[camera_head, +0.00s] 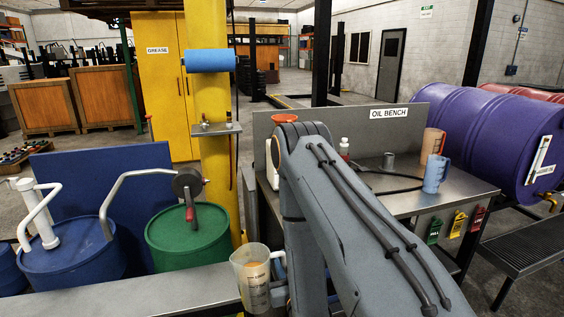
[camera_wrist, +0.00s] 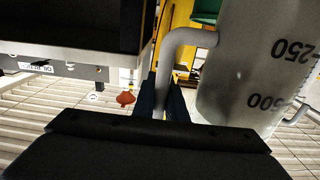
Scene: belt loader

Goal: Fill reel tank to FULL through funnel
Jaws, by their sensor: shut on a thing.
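A clear measuring jug (camera_head: 250,282) with dark scale marks and some tan liquid stands about upright in the air at the bottom middle of the head view. In the wrist view the jug (camera_wrist: 245,75) fills the upper right, with 250 and 500 marks. My gripper (camera_wrist: 166,98) is shut on its pale handle (camera_wrist: 168,60); the arm mostly hides the grip in the head view. An orange-red funnel-like cone (camera_head: 284,118) is at the bench's left end, above a white body (camera_head: 270,150) partly hidden by my arm. I cannot tell whether that white body is the reel tank.
The oil bench (camera_head: 440,180) carries a blue jug (camera_head: 435,175), an orange jug (camera_head: 433,143) and a dark hose. Green drum (camera_head: 185,250), blue drum (camera_head: 70,270) and a yellow post (camera_head: 208,130) stand left. A grey ledge (camera_head: 130,297) runs along the front left.

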